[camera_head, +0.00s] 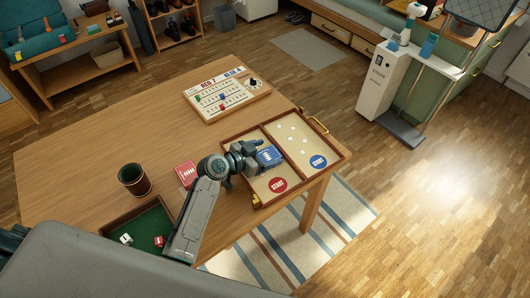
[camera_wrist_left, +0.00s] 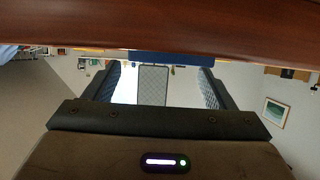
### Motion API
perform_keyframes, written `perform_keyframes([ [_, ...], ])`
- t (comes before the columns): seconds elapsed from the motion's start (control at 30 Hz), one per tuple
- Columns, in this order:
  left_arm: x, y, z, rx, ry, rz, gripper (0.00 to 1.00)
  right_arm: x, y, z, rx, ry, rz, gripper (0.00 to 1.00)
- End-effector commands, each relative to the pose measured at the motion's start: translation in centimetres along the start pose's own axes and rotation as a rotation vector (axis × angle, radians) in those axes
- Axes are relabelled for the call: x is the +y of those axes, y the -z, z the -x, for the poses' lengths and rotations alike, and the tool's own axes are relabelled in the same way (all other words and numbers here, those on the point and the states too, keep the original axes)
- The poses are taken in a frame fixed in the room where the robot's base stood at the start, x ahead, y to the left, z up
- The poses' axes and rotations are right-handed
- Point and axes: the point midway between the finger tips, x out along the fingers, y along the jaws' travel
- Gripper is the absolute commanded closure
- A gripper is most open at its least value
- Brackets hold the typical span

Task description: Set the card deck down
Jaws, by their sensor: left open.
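A blue card deck (camera_head: 270,156) is in the left compartment of the wooden two-part tray (camera_head: 345,152), near its divider. A red card deck (camera_head: 187,174) lies on the table left of my arm. My left gripper (camera_head: 256,158) is at the blue deck's left side, with its jaws open. In the left wrist view the jaws (camera_wrist_left: 156,88) are spread apart, and a blue edge (camera_wrist_left: 165,57) shows beyond them under a reddish-brown wooden band. Whether the deck touches the fingers or rests fully on the tray floor is hidden. My right gripper is not in view.
A scoreboard (camera_head: 226,91) stands behind the tray. A dark cup (camera_head: 134,179) and a green-lined dice tray (camera_head: 143,222) are at the left front. The tray has a red disc (camera_head: 278,184), a blue disc (camera_head: 318,161) and brass handles. The table's left middle is clear.

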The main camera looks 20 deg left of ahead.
Motion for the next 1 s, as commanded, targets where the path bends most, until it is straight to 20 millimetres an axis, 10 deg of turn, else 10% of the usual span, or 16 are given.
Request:
perform_keyframes([
  [0.6,0.0,0.3,10.3,-0.003,0.000,-0.004,0.22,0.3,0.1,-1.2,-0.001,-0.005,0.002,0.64],
  [1.0,0.0,0.6,12.3,0.001,0.000,0.000,0.22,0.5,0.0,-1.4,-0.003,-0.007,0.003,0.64],
])
